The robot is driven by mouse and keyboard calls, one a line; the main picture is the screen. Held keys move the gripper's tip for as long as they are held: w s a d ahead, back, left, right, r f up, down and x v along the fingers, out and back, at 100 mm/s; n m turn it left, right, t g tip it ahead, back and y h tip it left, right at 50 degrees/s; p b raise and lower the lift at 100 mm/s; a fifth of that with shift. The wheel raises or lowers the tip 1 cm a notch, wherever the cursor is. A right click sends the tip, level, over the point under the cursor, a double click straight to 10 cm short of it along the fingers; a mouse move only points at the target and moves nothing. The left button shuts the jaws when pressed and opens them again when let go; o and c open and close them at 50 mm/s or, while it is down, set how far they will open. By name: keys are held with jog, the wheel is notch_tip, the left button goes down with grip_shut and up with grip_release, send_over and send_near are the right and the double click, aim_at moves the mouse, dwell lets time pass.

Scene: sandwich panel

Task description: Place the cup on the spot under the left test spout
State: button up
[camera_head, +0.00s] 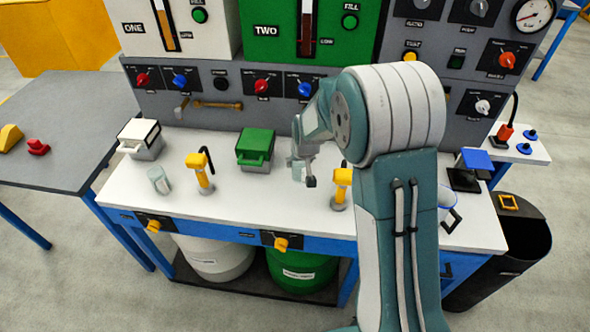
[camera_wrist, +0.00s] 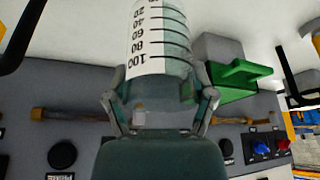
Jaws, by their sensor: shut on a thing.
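My gripper (camera_head: 303,172) is over the white worktop, between the green-lidded box and the right yellow spout (camera_head: 342,184). In the wrist view my gripper (camera_wrist: 158,100) has its fingers closed on both sides of a clear cup (camera_wrist: 158,40) with black scale marks. In the head view the held cup is hard to make out beside the fingers. The left yellow spout (camera_head: 202,172), with a black curved tube, stands further left on the worktop. A second clear cup (camera_head: 159,180) stands left of it. I cannot make out a marked spot under the left spout.
The green-lidded box (camera_head: 256,148) stands between the spouts, behind them. A white-lidded box (camera_head: 139,138) is at the back left. The control panel (camera_head: 220,78) rises behind the worktop (camera_head: 255,195). The worktop front between the spouts is clear. My arm hides part of the right side.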

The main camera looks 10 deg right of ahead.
jog(key=w+f, duration=0.1)
jog(key=f, duration=0.1)
jog(key=w+a+f, duration=0.1)
jog(key=w+f, duration=0.1)
jog(key=shift+w+f, duration=0.1)
jog(key=shift+w, duration=0.05)
jog(key=shift+f, duration=1.4)
jog(key=shift+f, duration=0.1)
jog(key=o, duration=1.1)
jog(key=shift+c, duration=0.2)
